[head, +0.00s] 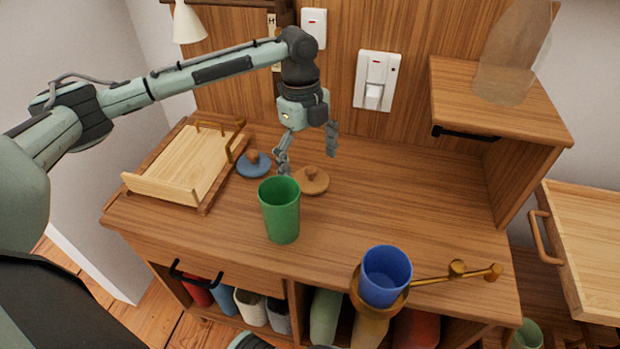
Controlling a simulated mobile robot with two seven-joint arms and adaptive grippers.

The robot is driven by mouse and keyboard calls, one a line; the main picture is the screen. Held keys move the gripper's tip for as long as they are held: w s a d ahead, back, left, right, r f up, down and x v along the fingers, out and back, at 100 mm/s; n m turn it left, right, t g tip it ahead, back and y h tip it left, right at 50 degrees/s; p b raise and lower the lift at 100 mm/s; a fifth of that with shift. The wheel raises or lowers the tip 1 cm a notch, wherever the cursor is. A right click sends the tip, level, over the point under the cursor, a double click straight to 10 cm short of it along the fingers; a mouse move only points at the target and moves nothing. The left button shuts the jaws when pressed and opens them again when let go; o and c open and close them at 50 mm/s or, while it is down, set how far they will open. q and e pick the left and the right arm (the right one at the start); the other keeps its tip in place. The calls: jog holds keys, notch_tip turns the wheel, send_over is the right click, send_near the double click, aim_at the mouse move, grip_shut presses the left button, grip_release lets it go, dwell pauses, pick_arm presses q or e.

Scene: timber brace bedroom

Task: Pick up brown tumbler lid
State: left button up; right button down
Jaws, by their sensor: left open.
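The brown tumbler lid (312,182) lies on the wooden desk, a round disc with a small knob on top. The green tumbler (280,212) stands upright in front of it and to its left. My left gripper (306,158) is open, fingers pointing down, above and around the far side of the lid. I cannot tell whether a finger touches the lid. The gripper looks empty. My right gripper is not in view.
A blue lid (254,168) lies left of the brown one, near a wooden tray (185,165). A blue tumbler (386,275) sits in a brass holder at the front edge. A raised shelf (520,115) stands at right. The desk's right middle is clear.

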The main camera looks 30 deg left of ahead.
aim_at(313, 180)
pick_arm(q)
notch_tip(313, 180, down, 2)
jog(key=shift+d+f, duration=0.1)
jog(key=c, duration=1.2)
jog(key=shift+c, duration=0.2)
